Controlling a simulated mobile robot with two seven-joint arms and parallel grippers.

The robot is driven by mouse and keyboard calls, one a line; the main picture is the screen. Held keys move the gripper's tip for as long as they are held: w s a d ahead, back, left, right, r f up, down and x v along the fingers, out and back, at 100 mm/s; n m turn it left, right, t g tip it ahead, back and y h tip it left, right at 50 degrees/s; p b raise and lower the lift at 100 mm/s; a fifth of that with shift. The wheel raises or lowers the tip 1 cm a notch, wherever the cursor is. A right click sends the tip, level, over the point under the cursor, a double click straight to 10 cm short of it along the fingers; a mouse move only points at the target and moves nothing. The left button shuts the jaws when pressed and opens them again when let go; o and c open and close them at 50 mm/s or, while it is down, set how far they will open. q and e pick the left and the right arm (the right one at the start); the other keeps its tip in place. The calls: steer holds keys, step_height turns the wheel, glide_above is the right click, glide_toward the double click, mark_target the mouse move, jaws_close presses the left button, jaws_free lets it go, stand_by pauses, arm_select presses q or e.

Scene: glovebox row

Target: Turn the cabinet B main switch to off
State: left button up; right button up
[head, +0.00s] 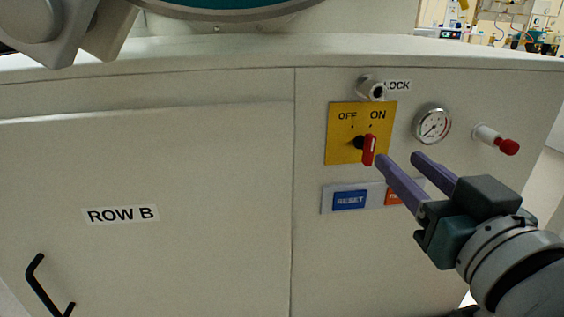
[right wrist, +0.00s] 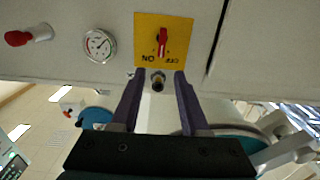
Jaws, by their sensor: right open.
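The main switch is a red handle (head: 369,150) on a yellow plate (head: 341,152) marked OFF at left and ON at right. Its upper end appears to lie toward the ON side in the head view. My right gripper (head: 397,157) is open and empty, its fingertips just right of the handle in that view; how far they stand off the panel is hard to tell. In the right wrist view the plate looks upside down, with the red handle (right wrist: 163,41) beyond the open fingers (right wrist: 158,75). My left gripper is not in view.
A round lock (head: 371,88) sits above the plate. A gauge (head: 432,122) and a red-tipped knob (head: 507,146) are to the right. A blue RESET button (head: 349,200) and a partly hidden red button (head: 393,196) lie below. The ROW B door (head: 190,250) has a black handle (head: 42,287).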

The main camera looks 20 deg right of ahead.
mark_target(373, 140)
arm_select(q)
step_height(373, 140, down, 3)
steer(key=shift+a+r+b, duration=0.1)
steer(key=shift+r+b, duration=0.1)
steer(key=shift+b, duration=0.75)
arm_select(e)
steer(key=x, duration=1)
steer(key=shift+a+f, duration=0.1)
steer(key=shift+f, duration=0.1)
steer(key=shift+c, duration=0.2)
jaws_close()
